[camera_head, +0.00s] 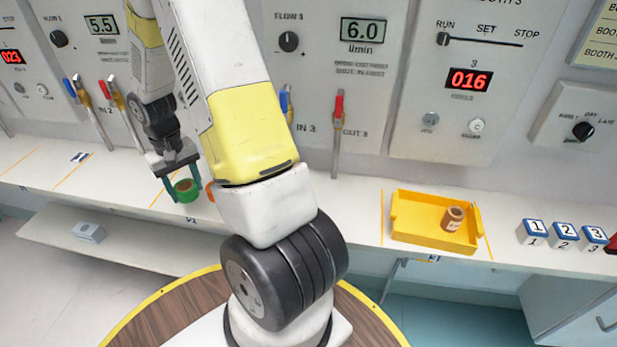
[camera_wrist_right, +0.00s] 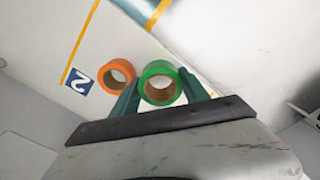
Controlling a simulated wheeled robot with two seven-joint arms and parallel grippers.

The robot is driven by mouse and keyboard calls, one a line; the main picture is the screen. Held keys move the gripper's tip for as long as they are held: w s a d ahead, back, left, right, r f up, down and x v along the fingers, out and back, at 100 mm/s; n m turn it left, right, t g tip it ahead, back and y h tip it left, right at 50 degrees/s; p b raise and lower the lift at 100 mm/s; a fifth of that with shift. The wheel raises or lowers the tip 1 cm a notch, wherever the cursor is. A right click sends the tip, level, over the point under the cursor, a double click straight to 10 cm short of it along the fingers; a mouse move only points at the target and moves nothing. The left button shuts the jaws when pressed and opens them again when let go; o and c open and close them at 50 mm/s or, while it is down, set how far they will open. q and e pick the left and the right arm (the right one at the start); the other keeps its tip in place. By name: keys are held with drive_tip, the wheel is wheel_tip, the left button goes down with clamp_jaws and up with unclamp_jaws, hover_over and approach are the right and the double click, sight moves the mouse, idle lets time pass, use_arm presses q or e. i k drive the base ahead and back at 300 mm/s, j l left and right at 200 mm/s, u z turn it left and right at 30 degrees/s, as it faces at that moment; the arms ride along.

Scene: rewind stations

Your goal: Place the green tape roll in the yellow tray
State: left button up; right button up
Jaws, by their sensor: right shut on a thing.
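The green tape roll (camera_head: 187,191) is at the counter on the left, between the fingers of my right gripper (camera_head: 183,184). In the right wrist view the green roll (camera_wrist_right: 158,69) sits between the two teal fingers of my right gripper (camera_wrist_right: 160,90), which is shut on it. I cannot tell whether the roll touches the counter. The yellow tray (camera_head: 415,222) lies on the counter to the right, well apart from the gripper. My left gripper is not in view.
An orange tape roll (camera_wrist_right: 117,75) lies beside the green one, mostly hidden by my arm in the head view. A brown container (camera_head: 453,218) stands in the tray's right side. Numbered blocks (camera_head: 563,235) stand right of the tray. Valve handles (camera_head: 338,120) rise behind the counter.

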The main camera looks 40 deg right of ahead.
sight(415, 221)
drive_tip(key=k+z, duration=0.1)
drive_tip(key=k, duration=0.45)
drive_tip(key=k+l+z, duration=0.1)
drive_tip(key=k, duration=0.45)
drive_tip(key=z, duration=1.8)
drive_tip(key=j+z, duration=0.4)
drive_tip(key=j, duration=1.3)
drive_tip(key=i+j, duration=0.15)
drive_tip(key=i, duration=0.25)
